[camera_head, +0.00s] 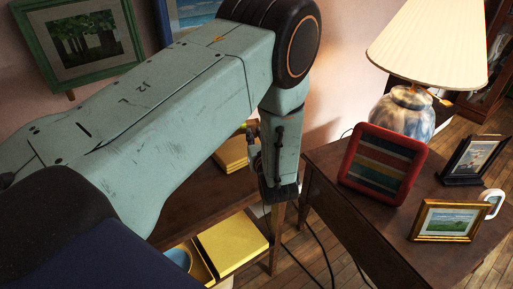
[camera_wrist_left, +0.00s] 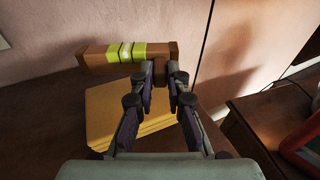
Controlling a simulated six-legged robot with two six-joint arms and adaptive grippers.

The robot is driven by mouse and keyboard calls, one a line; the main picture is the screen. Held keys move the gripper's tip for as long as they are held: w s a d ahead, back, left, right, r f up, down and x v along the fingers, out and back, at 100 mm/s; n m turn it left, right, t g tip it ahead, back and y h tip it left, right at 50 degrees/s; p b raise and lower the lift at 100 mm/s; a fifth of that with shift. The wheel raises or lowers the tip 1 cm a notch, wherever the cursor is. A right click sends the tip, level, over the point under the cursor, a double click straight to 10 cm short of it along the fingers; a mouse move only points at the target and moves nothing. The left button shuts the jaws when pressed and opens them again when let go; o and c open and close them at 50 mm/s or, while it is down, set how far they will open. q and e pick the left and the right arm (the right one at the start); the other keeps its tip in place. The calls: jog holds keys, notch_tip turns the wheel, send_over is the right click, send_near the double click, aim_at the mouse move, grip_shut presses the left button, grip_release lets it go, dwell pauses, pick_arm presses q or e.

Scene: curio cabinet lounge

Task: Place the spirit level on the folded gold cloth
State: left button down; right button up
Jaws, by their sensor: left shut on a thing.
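The spirit level (camera_wrist_left: 105,56) is a brown bar with yellow-green bands around a pale vial. In the left wrist view my left gripper (camera_wrist_left: 160,76) is shut on it near its right end. The level lies roughly crosswise and appears held above the cloth's far edge; the exact gap cannot be told. The folded gold cloth (camera_wrist_left: 102,128) lies on the brown wooden top below the gripper, partly hidden by the fingers. In the head view, the cloth (camera_head: 230,156) and a small part of the level (camera_head: 242,127) show behind my left arm. My right gripper is not seen.
A side table (camera_head: 331,169) at right holds a lamp (camera_head: 402,115), a red frame (camera_head: 384,165), a gold frame (camera_head: 446,221), a black frame (camera_head: 474,159) and a white mug (camera_head: 493,203). A yellow item (camera_head: 234,244) and blue bowl (camera_head: 180,258) sit lower. A wall stands behind.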

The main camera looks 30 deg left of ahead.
pick_arm(q)
jog(key=f, duration=0.2)
jog(key=f+b, duration=0.1)
jog(key=shift+s+f, duration=0.1)
jog(key=shift+s, duration=0.15)
jog(key=shift+w+d+f, duration=0.1)
jog(key=shift+w+f, duration=0.1)
jog(key=shift+w, duration=0.1)
jog(key=shift+s+f, duration=0.1)
jog(key=shift+s, duration=0.1)
jog(key=c, duration=1.7)
grip_release()
jog(key=o, duration=0.4)
jog(key=shift+w, duration=0.15)
jog(key=shift+c, duration=0.2)
